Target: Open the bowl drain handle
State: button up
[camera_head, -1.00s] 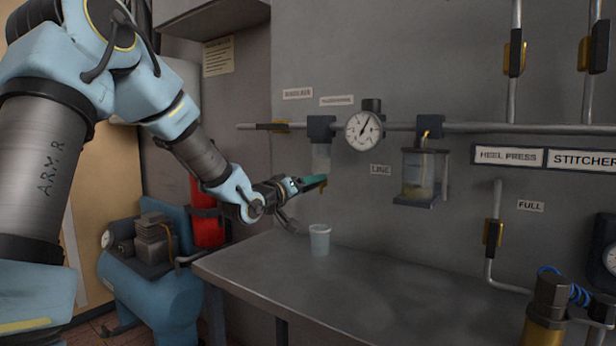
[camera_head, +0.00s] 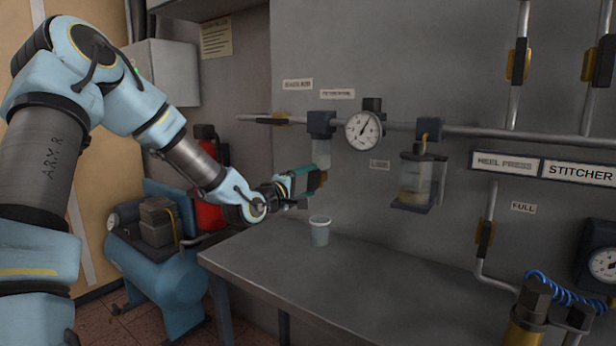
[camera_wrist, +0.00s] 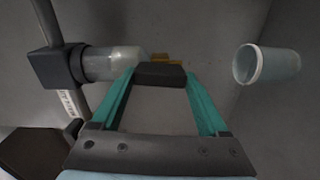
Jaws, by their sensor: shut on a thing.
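The clear filter bowl (camera_head: 321,153) hangs under its dark head on the wall pipe. It also shows in the wrist view (camera_wrist: 112,63), left of my fingers. The bowl drain handle (camera_wrist: 160,75) is a dark block between my two teal fingertips, with a brass part (camera_wrist: 167,58) just beyond it at the bowl's end. My gripper (camera_head: 314,182) is at the bowl's lower end and is shut on the handle. It also shows in the wrist view (camera_wrist: 160,80). In the head view my fingers hide most of the handle. How far it is turned I cannot tell.
A pale cup (camera_head: 320,231) stands on the grey table (camera_head: 300,268) below the bowl. A gauge (camera_head: 363,131) and a second bowl (camera_head: 415,180) hang to the right on the same pipe. Blue compressor (camera_head: 160,262) stands left of the table.

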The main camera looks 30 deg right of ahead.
jog(key=shift+n, duration=0.6)
jog(key=shift+p, duration=0.3)
jog(key=o, duration=1.2)
jog(key=shift+o, duration=0.2)
jog(key=b+v, duration=0.2)
jog(key=v, duration=0.8)
jog(key=shift+s+a, duration=0.15)
jog(key=shift+a, duration=0.25)
